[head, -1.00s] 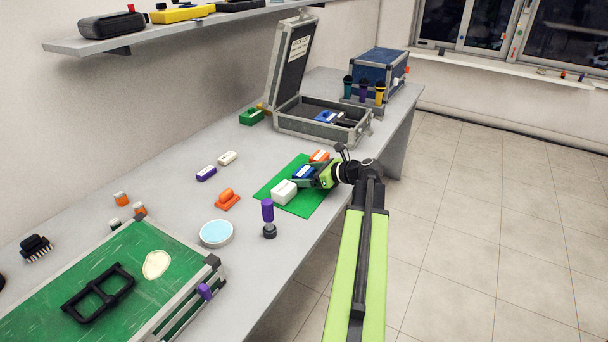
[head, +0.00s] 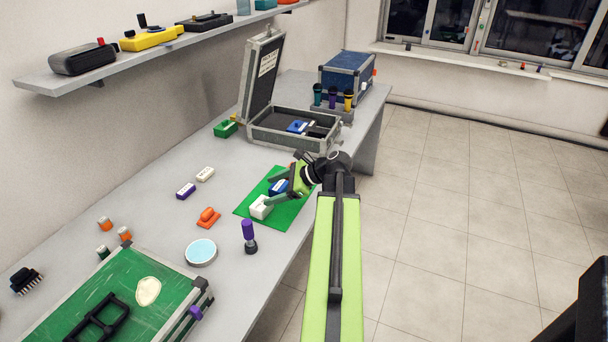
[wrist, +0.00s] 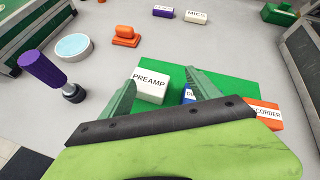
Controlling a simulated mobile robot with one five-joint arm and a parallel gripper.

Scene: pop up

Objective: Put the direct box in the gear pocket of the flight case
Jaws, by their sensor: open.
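The direct box is most likely the blue box (head: 278,187) on the green mat; in the wrist view its partly hidden label (wrist: 188,94) begins "DI". My gripper (head: 269,190) is open and empty over the mat. In the wrist view its fingers (wrist: 161,78) spread above the white PREAMP box (wrist: 151,86) and the blue box, with the right finger covering part of the blue one. The flight case (head: 290,141) stands open farther back, lid raised. A blue item (head: 297,127) lies inside it among dark compartments; I cannot tell which is the gear pocket.
The orange RECORDER box (wrist: 264,114) is right of the blue box on the green mat (head: 286,218). A purple-topped upright item (head: 249,232) and a round pale-blue dish (head: 201,252) stand near the front. Microphones (head: 332,98) stand beside the case. Bare table lies between mat and case.

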